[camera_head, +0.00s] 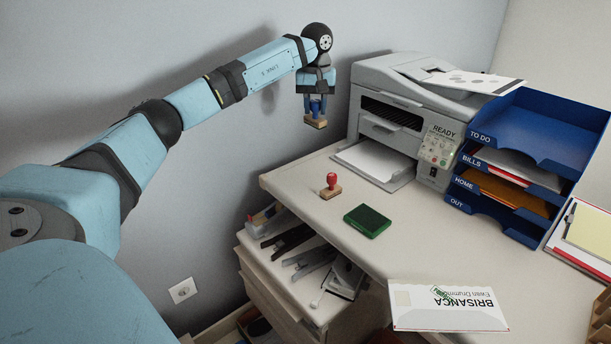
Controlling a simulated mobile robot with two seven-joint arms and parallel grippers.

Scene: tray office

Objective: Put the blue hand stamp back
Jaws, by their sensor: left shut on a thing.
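The blue hand stamp (315,109) has a blue handle and a wooden base. My left gripper (314,98) is shut on its handle and holds it upright in the air, in front of the wall and left of the printer. The stamp is clear of the desk below it. The fingertips are small in the view and partly merge with the handle. My right gripper is not in view.
A red-handled stamp (331,186) and a green ink pad (367,221) sit on the desk (300,192). A printer (403,110) and blue letter trays (548,125) stand behind. An envelope (447,307) lies in front.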

